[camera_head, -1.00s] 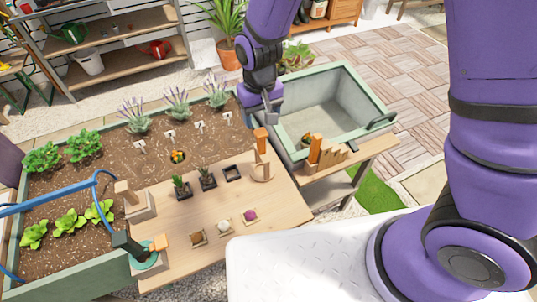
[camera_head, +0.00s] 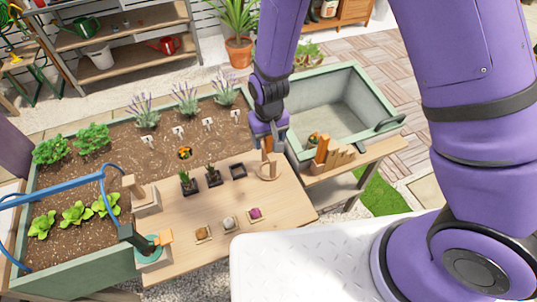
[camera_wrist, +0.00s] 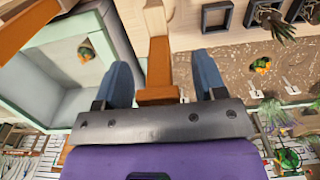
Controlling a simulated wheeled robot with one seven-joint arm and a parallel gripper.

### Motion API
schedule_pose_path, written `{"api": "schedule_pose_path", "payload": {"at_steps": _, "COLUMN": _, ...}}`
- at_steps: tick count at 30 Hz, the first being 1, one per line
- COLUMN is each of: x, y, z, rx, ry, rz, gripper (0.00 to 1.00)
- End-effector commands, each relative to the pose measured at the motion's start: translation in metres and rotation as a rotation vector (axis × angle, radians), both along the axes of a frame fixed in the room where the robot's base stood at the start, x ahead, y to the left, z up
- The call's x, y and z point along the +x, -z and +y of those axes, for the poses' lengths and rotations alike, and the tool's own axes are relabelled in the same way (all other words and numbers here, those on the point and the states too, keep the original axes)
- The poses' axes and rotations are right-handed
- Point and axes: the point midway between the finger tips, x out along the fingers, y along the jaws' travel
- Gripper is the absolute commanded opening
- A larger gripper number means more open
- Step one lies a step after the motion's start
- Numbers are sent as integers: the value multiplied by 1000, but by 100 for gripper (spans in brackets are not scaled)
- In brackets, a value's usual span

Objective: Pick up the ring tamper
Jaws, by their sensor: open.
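The ring tamper (camera_head: 268,171) stands on the wooden work board, a pale wooden ring with an upright orange-brown handle. My gripper (camera_head: 268,138) is right above it in the head view, pointing down close to the handle top. In the wrist view my gripper (camera_wrist: 161,78) has its two blue-grey fingers apart, and the tamper's wooden handle (camera_wrist: 159,65) shows between them. Gaps seem to show on both sides of the handle. The ring's lower part is mostly hidden in the wrist view.
A notched wooden tool with an orange handle (camera_head: 322,149) stands just right of the tamper. Behind it is a green-edged basin (camera_head: 350,105). A small dark square frame (camera_head: 238,171) and potted plants (camera_head: 189,184) stand left. The planter bed (camera_head: 100,170) lies beyond.

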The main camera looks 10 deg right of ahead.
Motion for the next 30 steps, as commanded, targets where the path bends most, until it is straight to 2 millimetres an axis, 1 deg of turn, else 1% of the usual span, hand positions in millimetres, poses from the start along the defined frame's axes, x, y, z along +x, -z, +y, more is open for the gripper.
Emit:
{"api": "schedule_pose_path", "payload": {"at_steps": 5, "x": 0, "y": 0, "z": 0, "rx": 0, "ry": 0, "rz": 0, "gripper": 64}}
{"api": "schedule_pose_path", "payload": {"at_steps": 8, "x": 0, "y": 0, "z": 0, "rx": 0, "ry": 0, "rz": 0, "gripper": 44}}
{"api": "schedule_pose_path", "payload": {"at_steps": 9, "x": 0, "y": 0, "z": 0, "rx": 0, "ry": 0, "rz": 0, "gripper": 34}}
{"api": "schedule_pose_path", "payload": {"at_steps": 11, "x": 0, "y": 0, "z": 0, "rx": 0, "ry": 0, "rz": 0, "gripper": 21}}
{"api": "schedule_pose_path", "payload": {"at_steps": 12, "x": 0, "y": 0, "z": 0, "rx": 0, "ry": 0, "rz": 0, "gripper": 11}}
{"api": "schedule_pose_path", "payload": {"at_steps": 13, "x": 0, "y": 0, "z": 0, "rx": 0, "ry": 0, "rz": 0, "gripper": 10}}
{"api": "schedule_pose_path", "payload": {"at_steps": 23, "x": 0, "y": -3, "z": 0, "rx": 0, "ry": 0, "rz": -1, "gripper": 10}}
{"api": "schedule_pose_path", "payload": {"at_steps": 26, "x": 0, "y": -8, "z": 0, "rx": 0, "ry": 0, "rz": -1, "gripper": 10}}
{"api": "schedule_pose_path", "payload": {"at_steps": 30, "x": 1, "y": -23, "z": 1, "rx": 2, "ry": 0, "rz": -4, "gripper": 10}}
